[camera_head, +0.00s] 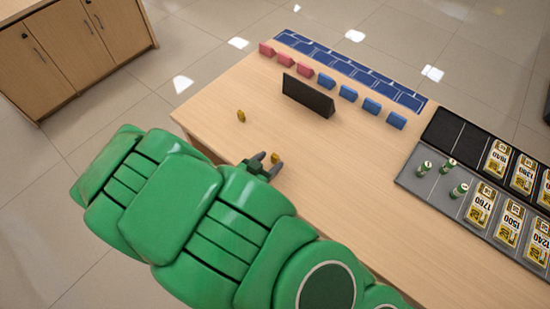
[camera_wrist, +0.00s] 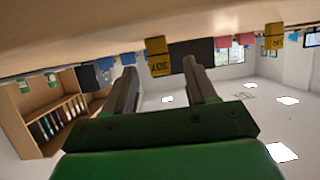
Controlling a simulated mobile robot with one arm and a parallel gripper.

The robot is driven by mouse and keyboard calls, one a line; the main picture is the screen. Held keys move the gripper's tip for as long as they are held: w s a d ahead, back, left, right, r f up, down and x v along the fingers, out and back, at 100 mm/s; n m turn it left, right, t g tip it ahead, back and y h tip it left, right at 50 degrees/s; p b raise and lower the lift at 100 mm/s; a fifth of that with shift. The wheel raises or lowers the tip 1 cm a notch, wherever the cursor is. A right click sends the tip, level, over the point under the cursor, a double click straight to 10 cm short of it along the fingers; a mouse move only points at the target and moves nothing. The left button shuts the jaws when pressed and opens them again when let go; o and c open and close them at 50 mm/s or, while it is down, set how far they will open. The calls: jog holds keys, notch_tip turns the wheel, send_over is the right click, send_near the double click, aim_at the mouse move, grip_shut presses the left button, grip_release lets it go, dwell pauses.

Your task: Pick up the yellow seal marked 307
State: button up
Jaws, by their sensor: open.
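A small yellow seal (camera_wrist: 158,57) with a marking that looks like 307 shows in the wrist view, which is upside down, with the tabletop above. It lies between the lines of my two fingers, just beyond their tips. In the head view a yellow seal (camera_head: 275,157) stands on the counter right at the fingertips. My gripper (camera_head: 267,163) is open and empty, low over the counter's near edge. A second yellow seal (camera_head: 241,116) stands farther left; in the wrist view a yellow seal (camera_wrist: 273,36) with unclear marking is at the right.
A black upright board (camera_head: 308,95) stands behind the seals. Red blocks (camera_head: 285,60) and blue blocks (camera_head: 348,93) line the far side before a blue gridded strip (camera_head: 345,68). A dark tray (camera_head: 412,171) with green cylinders and yellow labelled pieces is at right. The middle counter is clear.

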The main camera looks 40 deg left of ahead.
aim_at(274, 159)
jog(key=shift+x, duration=1.75)
jog(key=shift+c, duration=0.3)
jog(key=c, duration=1)
